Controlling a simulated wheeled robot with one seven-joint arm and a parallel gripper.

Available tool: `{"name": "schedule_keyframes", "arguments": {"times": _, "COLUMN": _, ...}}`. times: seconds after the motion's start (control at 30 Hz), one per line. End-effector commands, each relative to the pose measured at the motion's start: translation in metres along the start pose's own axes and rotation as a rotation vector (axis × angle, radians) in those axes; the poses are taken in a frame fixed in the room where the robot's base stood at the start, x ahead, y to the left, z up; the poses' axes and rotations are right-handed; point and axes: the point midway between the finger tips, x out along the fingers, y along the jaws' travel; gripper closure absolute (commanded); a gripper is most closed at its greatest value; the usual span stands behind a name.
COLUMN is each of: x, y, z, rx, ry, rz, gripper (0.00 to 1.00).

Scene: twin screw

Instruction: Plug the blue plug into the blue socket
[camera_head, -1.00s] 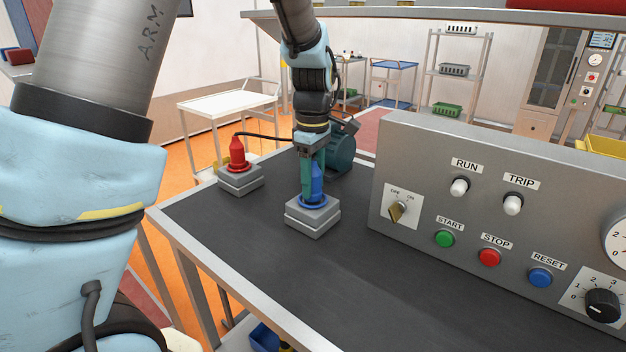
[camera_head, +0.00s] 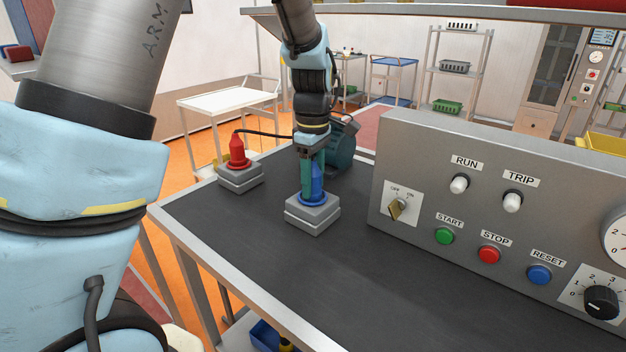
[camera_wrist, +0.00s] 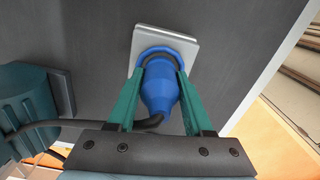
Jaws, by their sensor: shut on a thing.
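The blue plug (camera_head: 318,184) stands upright at the blue socket (camera_head: 312,215), a grey stepped block with a blue ring on top. My gripper (camera_head: 312,188) points down and is shut on the plug, with its green fingers on either side. In the wrist view the blue plug (camera_wrist: 160,88) lies between both fingers (camera_wrist: 158,100), with its front end inside the ring of the socket (camera_wrist: 190,44). How deep the plug sits cannot be seen exactly. A dark cable runs from the plug's rear.
A red plug (camera_head: 238,152) stands in a grey block (camera_head: 240,178) to the left. A teal motor (camera_head: 342,150) is just behind my gripper. A grey control panel (camera_head: 480,210) with knobs and buttons stands to the right. The dark tabletop (camera_head: 300,270) in front is clear.

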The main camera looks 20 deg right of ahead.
Motion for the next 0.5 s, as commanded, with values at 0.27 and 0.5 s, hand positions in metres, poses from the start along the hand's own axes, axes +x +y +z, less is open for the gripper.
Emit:
{"name": "schedule_keyframes", "arguments": {"times": 0.27, "x": 0.0022, "y": 0.0, "z": 0.0, "rx": 0.0, "ry": 0.0, "rz": 0.0, "gripper": 0.33}}
{"name": "schedule_keyframes", "arguments": {"times": 0.5, "x": 0.0022, "y": 0.0, "z": 0.0, "rx": 0.0, "ry": 0.0, "rz": 0.0, "gripper": 0.14}}
